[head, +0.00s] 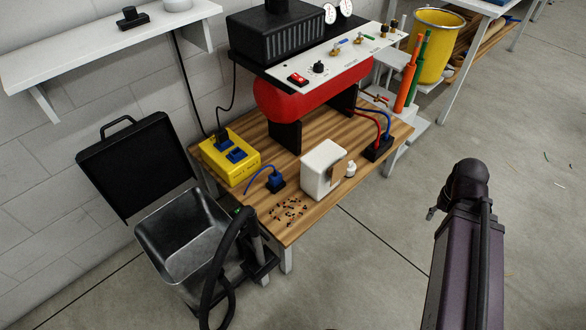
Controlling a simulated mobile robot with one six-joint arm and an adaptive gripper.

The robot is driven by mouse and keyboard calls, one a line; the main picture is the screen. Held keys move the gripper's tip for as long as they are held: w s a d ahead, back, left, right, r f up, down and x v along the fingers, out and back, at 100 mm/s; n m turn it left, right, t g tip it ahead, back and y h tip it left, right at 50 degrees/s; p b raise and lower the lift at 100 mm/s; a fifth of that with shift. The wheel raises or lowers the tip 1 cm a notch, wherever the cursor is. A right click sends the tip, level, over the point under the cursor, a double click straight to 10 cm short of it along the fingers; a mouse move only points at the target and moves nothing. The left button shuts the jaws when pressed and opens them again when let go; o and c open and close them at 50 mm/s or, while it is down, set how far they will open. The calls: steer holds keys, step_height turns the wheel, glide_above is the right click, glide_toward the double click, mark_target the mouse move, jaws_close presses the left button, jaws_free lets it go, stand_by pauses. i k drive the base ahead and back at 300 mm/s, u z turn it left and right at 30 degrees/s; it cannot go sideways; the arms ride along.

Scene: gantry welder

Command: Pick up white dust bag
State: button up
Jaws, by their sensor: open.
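The white dust bag (322,169) looks like the white boxy object with a brown card-like patch on its right side. It stands upright on the wooden bench, near its front edge. Nothing holds it. My arm rises at the lower right, over the floor and well apart from the bag. My gripper cannot be made out.
Dark crumbs (288,211), a blue plug piece (275,183) and a small white bottle-like item (351,169) lie near the bag. A yellow box (229,156) and red tank (312,96) stand behind. An open-lidded metal bin (188,240) and black hose (221,265) are left.

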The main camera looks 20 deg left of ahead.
mark_target(322, 168)
steer(key=u, duration=0.95)
steer(key=k, duration=1.05)
steer(key=i, duration=0.95)
